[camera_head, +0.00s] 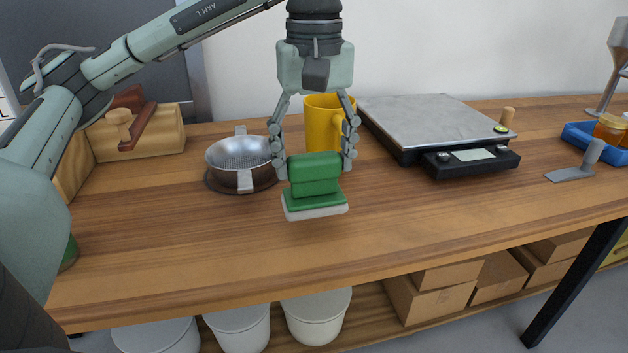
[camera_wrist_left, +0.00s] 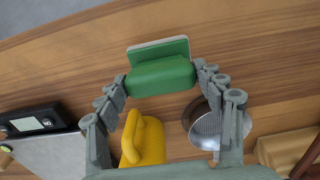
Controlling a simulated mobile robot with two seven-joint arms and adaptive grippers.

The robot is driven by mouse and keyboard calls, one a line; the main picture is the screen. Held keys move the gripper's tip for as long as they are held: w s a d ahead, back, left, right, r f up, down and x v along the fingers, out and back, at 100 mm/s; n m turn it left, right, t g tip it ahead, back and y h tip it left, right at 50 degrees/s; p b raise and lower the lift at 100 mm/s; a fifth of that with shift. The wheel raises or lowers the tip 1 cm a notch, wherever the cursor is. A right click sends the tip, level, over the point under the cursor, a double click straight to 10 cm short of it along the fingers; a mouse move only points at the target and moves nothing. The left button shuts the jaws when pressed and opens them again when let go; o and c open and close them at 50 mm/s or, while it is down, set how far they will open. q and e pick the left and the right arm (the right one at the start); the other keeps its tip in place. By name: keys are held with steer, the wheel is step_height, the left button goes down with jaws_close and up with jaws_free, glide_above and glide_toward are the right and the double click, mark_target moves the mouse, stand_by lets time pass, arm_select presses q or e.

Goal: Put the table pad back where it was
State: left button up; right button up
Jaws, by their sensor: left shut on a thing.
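The table pad (camera_head: 315,180) has a green grip block on top and a pale pad underneath. My left gripper (camera_head: 316,168) is shut on its green block, with a finger on each side. The pad appears to be held above the wooden table, in front of the yellow mug. In the left wrist view the pad (camera_wrist_left: 160,74) sits between the fingertips of my left gripper (camera_wrist_left: 161,82). My right gripper is not in view.
Behind the pad stands a yellow mug (camera_head: 322,122), with a metal strainer (camera_head: 238,160) to its left. A scale (camera_head: 440,128), a scraper (camera_head: 580,168) and a blue tray (camera_head: 580,139) are to the right. The table's (camera_head: 420,225) front middle is clear.

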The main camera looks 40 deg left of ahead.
mark_target(314, 182)
arm_select(q)
step_height(314, 182, down, 3)
steer(key=shift+f, duration=0.5)
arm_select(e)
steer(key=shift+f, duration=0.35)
arm_select(q)
steer(key=shift+f, duration=0.1)
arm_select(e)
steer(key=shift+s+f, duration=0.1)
arm_select(q)
steer(key=shift+f, duration=0.1)
steer(key=o, duration=1.6)
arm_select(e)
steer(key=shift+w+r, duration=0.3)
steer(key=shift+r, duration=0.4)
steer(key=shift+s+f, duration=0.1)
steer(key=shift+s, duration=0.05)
